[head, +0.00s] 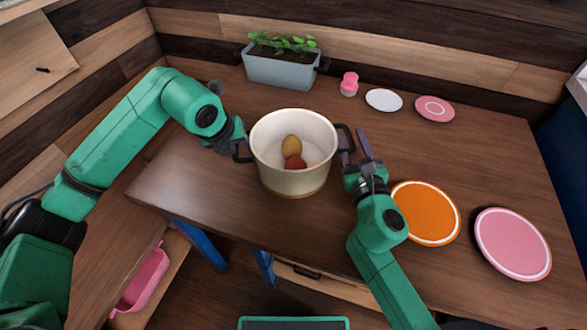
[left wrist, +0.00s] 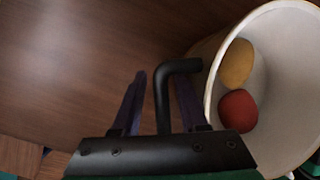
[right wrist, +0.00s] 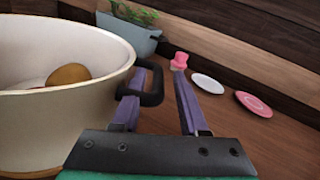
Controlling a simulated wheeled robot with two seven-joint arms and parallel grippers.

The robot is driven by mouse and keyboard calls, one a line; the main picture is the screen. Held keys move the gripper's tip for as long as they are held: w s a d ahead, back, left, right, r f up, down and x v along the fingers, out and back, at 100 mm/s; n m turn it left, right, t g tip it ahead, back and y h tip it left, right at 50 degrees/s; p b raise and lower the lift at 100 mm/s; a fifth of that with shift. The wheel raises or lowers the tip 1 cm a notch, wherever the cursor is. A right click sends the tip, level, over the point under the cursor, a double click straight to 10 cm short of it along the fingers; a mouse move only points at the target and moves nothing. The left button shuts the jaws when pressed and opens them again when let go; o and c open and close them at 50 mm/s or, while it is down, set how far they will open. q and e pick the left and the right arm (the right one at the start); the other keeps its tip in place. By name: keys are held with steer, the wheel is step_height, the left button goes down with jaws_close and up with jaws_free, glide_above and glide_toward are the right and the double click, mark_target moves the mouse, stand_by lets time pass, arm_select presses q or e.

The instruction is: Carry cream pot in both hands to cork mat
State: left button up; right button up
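The cream pot (head: 290,175) stands upright on the wooden table, holding a yellowish-brown item (head: 291,146) and a red item (head: 294,162). It has a black handle on each side. My left gripper (head: 240,143) is open at the pot's left handle (left wrist: 163,95), which lies between its fingers in the left wrist view. My right gripper (head: 357,150) is open at the right handle (right wrist: 155,85); its fingers straddle part of it, contact unclear. No mat is plainly cork; an orange round mat with a pale rim (head: 425,212) lies right of the pot.
A pink round mat (head: 513,244) lies at the table's right. A grey planter (head: 281,70), a pink shaker-like item (head: 349,84), a white plate (head: 384,100) and a pink plate (head: 435,109) stand along the back. Bare table lies left of the pot.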

arm_select(q)
steer(key=shift+r, duration=0.25)
arm_select(e)
steer(key=shift+r, duration=0.2)
